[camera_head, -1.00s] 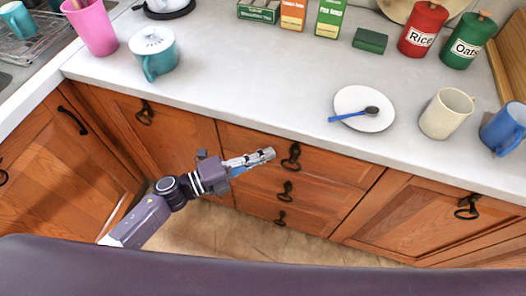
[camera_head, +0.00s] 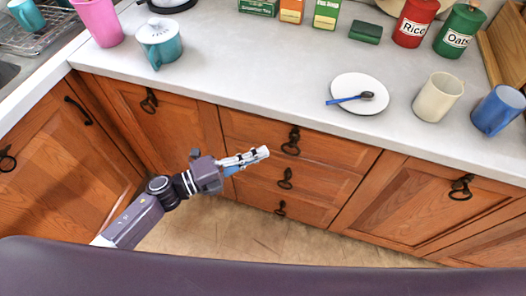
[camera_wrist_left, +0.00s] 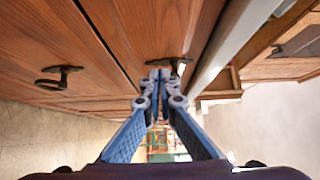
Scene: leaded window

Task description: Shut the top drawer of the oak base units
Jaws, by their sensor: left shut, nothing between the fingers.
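The top drawer (camera_head: 340,152) of the oak base units is in the middle of the head view, below the worktop edge. Its front looks about flush with the fronts beside it; I see no clear gap. Its dark ring handle (camera_head: 291,141) hangs near the middle. My left gripper (camera_head: 265,152) is shut and empty, its tips just left of and below that handle in the picture. In the left wrist view, the shut fingertips (camera_wrist_left: 159,75) point towards a dark handle (camera_wrist_left: 181,66), partly behind them. I cannot tell whether they touch the drawer. My right gripper is out of view.
Two more drawers, middle (camera_head: 315,182) and lower (camera_head: 262,198), sit below, also with handles. The worktop (camera_head: 255,70) overhangs the fronts and holds a plate (camera_head: 345,86) with a spoon, mugs and canisters. The floor (camera_head: 250,235) before the units is clear.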

